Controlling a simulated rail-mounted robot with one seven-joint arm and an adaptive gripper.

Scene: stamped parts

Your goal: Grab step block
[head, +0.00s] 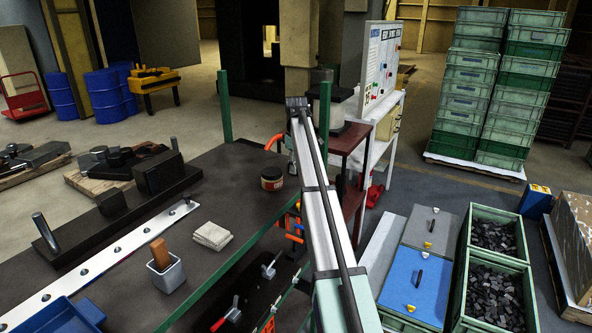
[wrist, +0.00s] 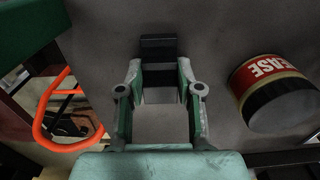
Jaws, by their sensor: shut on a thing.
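The dark step block (wrist: 158,47) shows at the fingertips of my gripper (wrist: 159,78) in the wrist view. It has a lighter ledge between darker faces. My gripper is shut on it, with one finger on each side. The dark tabletop is behind it, and I cannot tell whether the block touches it. In the head view my arm hides the gripper and the block.
A grease tin (wrist: 278,92) stands close to the right of my gripper in the wrist view; it also shows on the dark table (head: 240,165). An orange clamp handle (wrist: 42,115) is at the left. A folded cloth (head: 212,236) and brush cup (head: 165,273) stand nearer the front.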

